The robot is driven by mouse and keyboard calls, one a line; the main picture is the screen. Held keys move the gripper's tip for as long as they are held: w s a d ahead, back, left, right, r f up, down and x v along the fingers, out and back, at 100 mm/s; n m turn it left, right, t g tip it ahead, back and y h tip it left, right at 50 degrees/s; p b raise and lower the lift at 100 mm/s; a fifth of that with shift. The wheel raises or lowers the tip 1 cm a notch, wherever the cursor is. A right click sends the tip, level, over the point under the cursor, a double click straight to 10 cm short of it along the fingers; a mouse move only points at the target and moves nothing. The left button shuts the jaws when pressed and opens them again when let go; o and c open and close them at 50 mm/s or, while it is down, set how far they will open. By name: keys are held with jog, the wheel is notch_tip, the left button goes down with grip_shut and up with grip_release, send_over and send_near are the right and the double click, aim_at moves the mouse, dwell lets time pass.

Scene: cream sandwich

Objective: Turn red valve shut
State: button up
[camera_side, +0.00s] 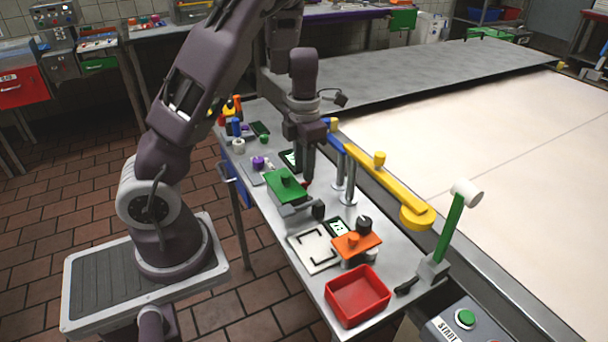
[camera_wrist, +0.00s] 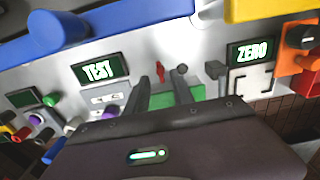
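A small red upright piece (camera_wrist: 160,71), which looks like the red valve's handle, stands on the grey bench between the TEST and ZERO displays in the wrist view. I cannot make it out in the side view, where my gripper may hide it. My gripper (camera_side: 307,178) points down over the bench, beside the green plate (camera_side: 287,186). In the wrist view its dark fingers (camera_wrist: 175,80) stand apart, with part of the green plate (camera_wrist: 184,97) showing between them. The red piece lies beyond the fingers, and I see no contact with it. Nothing appears held.
A yellow lever (camera_side: 385,185) and a blue bar (camera_wrist: 110,25) run along the belt side. An orange plate (camera_side: 356,243) with a dark knob, a white bracket-marked plate (camera_side: 315,252) and a red bin (camera_side: 357,297) stand toward the near end. Small coloured parts crowd the far end.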

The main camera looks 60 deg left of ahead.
aim_at(304, 185)
jog(key=shift+f, duration=1.45)
grip_shut()
jog(key=shift+m, duration=0.3)
jog(key=m, duration=0.3)
jog(key=shift+m, duration=0.4)
jog(key=m, duration=0.9)
jog(key=shift+m, duration=2.2)
